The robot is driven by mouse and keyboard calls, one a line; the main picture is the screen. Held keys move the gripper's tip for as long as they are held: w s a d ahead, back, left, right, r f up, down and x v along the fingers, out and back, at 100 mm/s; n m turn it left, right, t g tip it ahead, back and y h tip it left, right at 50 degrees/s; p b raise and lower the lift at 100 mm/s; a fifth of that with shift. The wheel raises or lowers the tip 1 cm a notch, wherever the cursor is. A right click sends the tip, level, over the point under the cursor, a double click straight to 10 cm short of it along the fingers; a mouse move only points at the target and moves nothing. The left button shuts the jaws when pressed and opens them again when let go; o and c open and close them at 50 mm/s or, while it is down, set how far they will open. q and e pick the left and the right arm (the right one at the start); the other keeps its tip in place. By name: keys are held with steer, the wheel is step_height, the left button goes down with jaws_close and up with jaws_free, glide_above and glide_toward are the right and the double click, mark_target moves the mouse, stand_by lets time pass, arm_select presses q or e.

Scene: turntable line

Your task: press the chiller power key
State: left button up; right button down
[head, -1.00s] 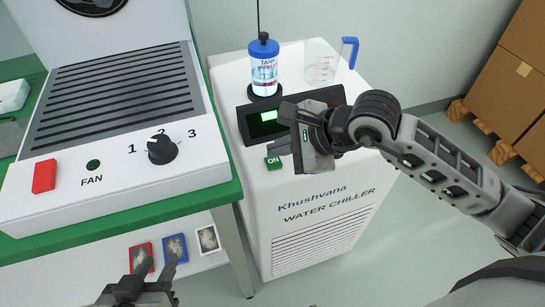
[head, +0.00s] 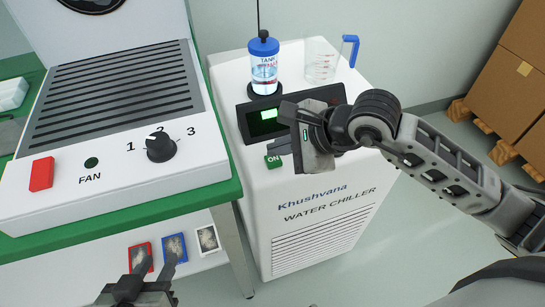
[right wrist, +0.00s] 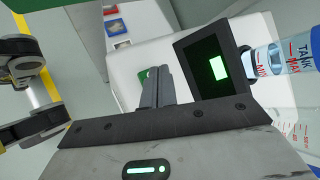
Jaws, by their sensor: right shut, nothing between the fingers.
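The white water chiller (head: 312,217) stands right of the green bench. Its green power key (head: 273,162), marked ON, is on the top near the front left edge, beside the dark display panel (head: 246,122) with a lit green screen. In the right wrist view, part of the key (right wrist: 142,76) shows just left of the fingertips. My right gripper (head: 270,148) is shut and empty, its fingertips close to the key; I cannot tell whether they touch it. My left gripper (head: 157,262) is open and empty at the bottom, in front of the bench's lower shelf.
On the chiller stand a tank bottle (head: 264,66) with a blue cap and a clear jug (head: 320,62) with a blue handle. The fan unit (head: 115,180) with a knob and red switch sits on the bench. Cardboard boxes (head: 510,85) on a pallet stand at right.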

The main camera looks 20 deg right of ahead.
mark_target(279, 161)
steer(key=shift+f, duration=0.25)
steer(key=shift+f+b, duration=0.4)
steer(key=shift+b, duration=0.25)
stand_by(0.3)
steer(key=shift+r+p, duration=0.45)
steer(key=shift+r, duration=0.4)
step_height(279, 161, up, 6)
steer(key=p, duration=0.3)
stand_by(0.6)
